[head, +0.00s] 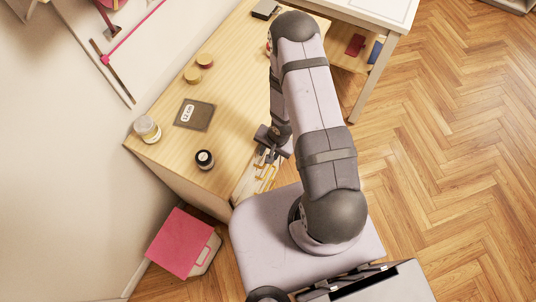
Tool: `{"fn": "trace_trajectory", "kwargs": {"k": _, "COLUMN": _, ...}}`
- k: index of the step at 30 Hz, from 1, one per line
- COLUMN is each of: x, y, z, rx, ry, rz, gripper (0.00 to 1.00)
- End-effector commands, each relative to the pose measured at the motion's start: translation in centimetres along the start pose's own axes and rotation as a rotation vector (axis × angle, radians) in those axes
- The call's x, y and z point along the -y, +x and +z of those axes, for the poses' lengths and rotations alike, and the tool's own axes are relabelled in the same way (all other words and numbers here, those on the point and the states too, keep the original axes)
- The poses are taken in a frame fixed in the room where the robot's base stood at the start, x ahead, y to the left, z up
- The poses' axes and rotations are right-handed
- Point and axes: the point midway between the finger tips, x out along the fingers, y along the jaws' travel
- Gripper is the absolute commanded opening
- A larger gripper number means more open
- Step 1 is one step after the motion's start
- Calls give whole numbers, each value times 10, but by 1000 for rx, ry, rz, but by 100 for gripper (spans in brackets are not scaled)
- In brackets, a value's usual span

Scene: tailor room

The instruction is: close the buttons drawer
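An open drawer (244,184) sticks out from the front of the wooden desk (228,125), partly hidden by my arm and body. Long thin yellow and white items (267,177) lie in or over it. I cannot read a label or see any buttons, so I cannot tell whether this is the buttons drawer. My gripper (268,151) points down at the desk's front edge, right above or beside the open drawer. Its fingers are small and partly hidden, so whether they are open or touch the drawer cannot be seen.
On the desk stand a dark jar (204,159), a pale jar (147,129), a dark flat box with a label (194,115), two round tan items (193,75) and a dark box (265,9). A pink-topped case (180,243) lies on the floor. A white table (365,10) stands behind.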

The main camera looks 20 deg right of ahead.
Motion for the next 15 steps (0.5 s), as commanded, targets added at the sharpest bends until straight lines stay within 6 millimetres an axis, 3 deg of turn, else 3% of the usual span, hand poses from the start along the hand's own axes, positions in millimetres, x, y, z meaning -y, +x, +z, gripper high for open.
{"fn": "trace_trajectory", "kwargs": {"k": 9, "x": 1, "y": -39, "z": -1, "rx": -2, "ry": 0, "rz": -3, "gripper": 27}}
{"fn": "trace_trajectory", "kwargs": {"k": 15, "x": 0, "y": -53, "z": 0, "rx": -1, "ry": 0, "rz": -1, "gripper": 27}}
